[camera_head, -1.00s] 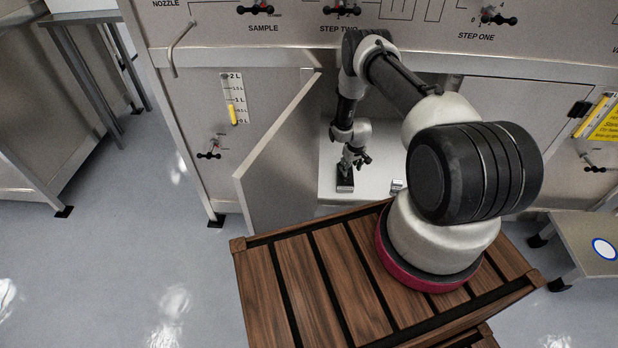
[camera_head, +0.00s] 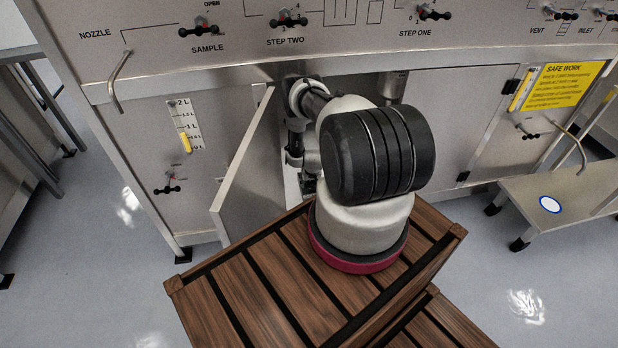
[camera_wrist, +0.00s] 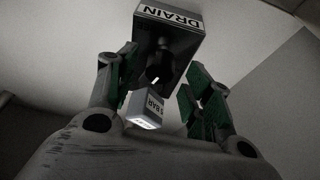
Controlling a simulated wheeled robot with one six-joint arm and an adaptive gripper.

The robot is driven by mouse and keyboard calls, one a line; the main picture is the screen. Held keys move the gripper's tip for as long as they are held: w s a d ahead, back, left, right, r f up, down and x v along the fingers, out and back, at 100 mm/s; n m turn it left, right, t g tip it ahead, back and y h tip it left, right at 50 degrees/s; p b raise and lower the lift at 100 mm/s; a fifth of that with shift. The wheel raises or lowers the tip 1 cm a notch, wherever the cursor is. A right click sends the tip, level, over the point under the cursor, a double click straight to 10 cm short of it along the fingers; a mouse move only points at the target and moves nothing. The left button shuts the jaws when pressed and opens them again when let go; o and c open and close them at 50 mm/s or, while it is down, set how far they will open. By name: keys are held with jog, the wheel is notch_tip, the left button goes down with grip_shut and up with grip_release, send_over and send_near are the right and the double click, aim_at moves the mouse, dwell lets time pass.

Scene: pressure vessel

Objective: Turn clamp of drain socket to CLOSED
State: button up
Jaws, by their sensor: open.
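In the wrist view, the drain socket (camera_wrist: 176,20) is a dark block with a white DRAIN label at the top. My gripper (camera_wrist: 162,92) is open, with one green-padded finger left of these parts and one right. The pale block shows between the fingers; contact cannot be told. In the head view, my arm hides the socket and nearly all of my gripper.
An open cabinet door (camera_head: 248,168) stands left of my arm. A closed panel (camera_head: 450,125) is to the right. Above runs a control panel with small valve handles (camera_head: 198,27). A low metal bench (camera_head: 570,195) with a blue-ringed disc stands at right.

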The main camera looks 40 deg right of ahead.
jog(key=shift+f, duration=0.3)
jog(key=shift+c, duration=0.2)
jog(key=shift+d, duration=0.1)
jog(key=c, duration=1)
jog(key=shift+d+n, duration=0.1)
jog(key=shift+n, duration=0.3)
jog(key=shift+n+t+y, duration=0.3)
jog(key=shift+n+y, duration=0.4)
jog(key=shift+n, duration=0.7)
